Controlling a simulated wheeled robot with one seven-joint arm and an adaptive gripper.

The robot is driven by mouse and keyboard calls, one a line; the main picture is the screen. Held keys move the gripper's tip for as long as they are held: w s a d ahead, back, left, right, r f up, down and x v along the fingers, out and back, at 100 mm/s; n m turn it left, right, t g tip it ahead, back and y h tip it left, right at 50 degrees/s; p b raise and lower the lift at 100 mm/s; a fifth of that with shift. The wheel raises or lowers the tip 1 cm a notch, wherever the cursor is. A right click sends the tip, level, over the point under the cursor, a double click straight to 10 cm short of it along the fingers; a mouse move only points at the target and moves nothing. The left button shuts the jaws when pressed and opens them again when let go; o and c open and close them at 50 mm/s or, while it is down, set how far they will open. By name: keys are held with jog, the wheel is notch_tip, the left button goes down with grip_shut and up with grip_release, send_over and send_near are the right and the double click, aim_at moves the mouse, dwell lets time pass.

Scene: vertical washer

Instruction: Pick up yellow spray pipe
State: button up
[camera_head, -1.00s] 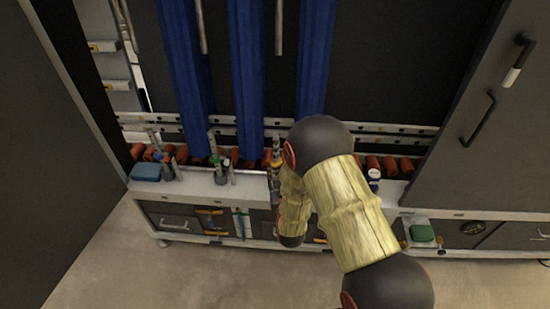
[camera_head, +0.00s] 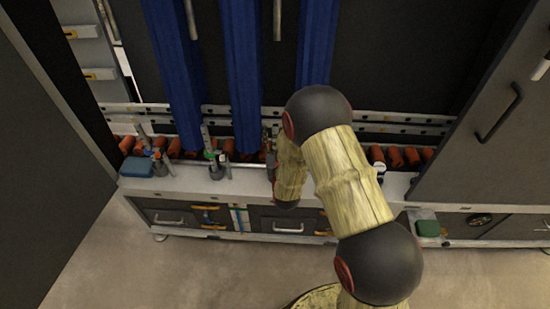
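I cannot make out the yellow spray pipe for certain. Slim upright nozzle-like pieces stand on the ledge: a grey one at the left (camera_head: 145,138) and one with a green part (camera_head: 208,152) in the middle. My gripper (camera_head: 268,149) is at the ledge, right of the green-marked piece and at the left of my wooden-textured arm. It is small, dark and partly hidden by the arm, so its fingers and anything between them do not show clearly.
Blue vertical strips (camera_head: 240,75) hang behind the ledge (camera_head: 245,181). Orange-red cylinders (camera_head: 395,157) line its back. A blue box (camera_head: 137,167) sits at the left end. Yellow-orange bars (camera_head: 208,207) and drawers are below. A dark cabinet door (camera_head: 490,120) stands right. The floor is clear.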

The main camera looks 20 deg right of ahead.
jog(key=shift+w+d+b, duration=0.15)
jog(key=shift+w+b, duration=0.1)
jog(key=shift+w, duration=0.65)
jog(key=shift+w+d+b, duration=0.15)
jog(key=shift+w+b, duration=0.1)
jog(key=shift+w, duration=0.65)
jog(key=shift+c, duration=1)
grip_shut()
